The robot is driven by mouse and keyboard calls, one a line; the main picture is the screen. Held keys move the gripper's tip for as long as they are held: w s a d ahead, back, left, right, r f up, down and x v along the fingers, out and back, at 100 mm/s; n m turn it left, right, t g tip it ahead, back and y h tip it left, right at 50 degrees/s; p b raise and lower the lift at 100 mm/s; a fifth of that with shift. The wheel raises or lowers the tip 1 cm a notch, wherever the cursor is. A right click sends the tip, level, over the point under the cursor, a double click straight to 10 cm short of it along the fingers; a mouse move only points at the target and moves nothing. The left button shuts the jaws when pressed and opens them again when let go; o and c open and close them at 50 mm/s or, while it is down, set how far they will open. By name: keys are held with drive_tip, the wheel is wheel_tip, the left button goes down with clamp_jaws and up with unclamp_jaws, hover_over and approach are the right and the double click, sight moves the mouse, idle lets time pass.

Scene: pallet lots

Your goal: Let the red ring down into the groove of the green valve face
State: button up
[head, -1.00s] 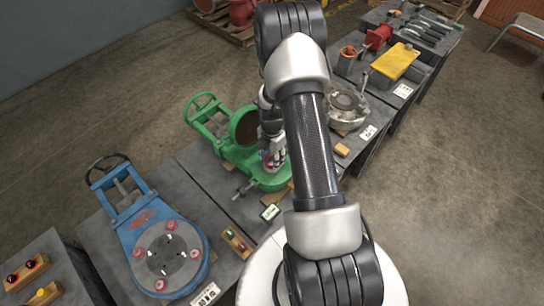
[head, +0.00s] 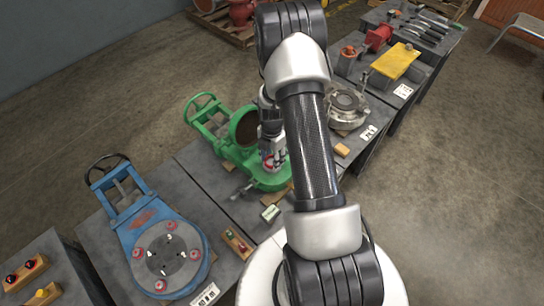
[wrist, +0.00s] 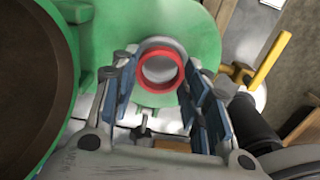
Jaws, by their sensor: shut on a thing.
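The green valve (head: 204,118) lies on a dark grey bench in the head view, with a handwheel at its far left. My gripper (head: 272,158) points down over its near end, partly hidden by my arm. In the wrist view the red ring (wrist: 160,90) sits between the blue-padded fingers of my gripper (wrist: 163,85), which are shut on it. The green valve face (wrist: 175,22) lies beyond the ring, and a pale grey surface shows through the ring's hole. The groove cannot be made out, nor whether the ring touches the face.
A blue valve (head: 140,225) lies on the near left bench, with a small wooden block (head: 236,243) beside it. A grey flanged part (head: 346,106) and a yellow plate (head: 396,61) lie on benches to the right. A yellow-handled lever (wrist: 268,60) shows right of the fingers.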

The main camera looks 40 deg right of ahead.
drive_tip(key=shift+f, duration=0.2)
drive_tip(key=shift+f+b, duration=0.3)
drive_tip(key=shift+b, duration=0.1)
drive_tip(key=shift+f, duration=0.35)
drive_tip(key=shift+r, duration=0.1)
drive_tip(key=o, duration=1.1)
drive_tip(key=shift+o, duration=0.2)
wheel_tip(320, 180, up, 12)
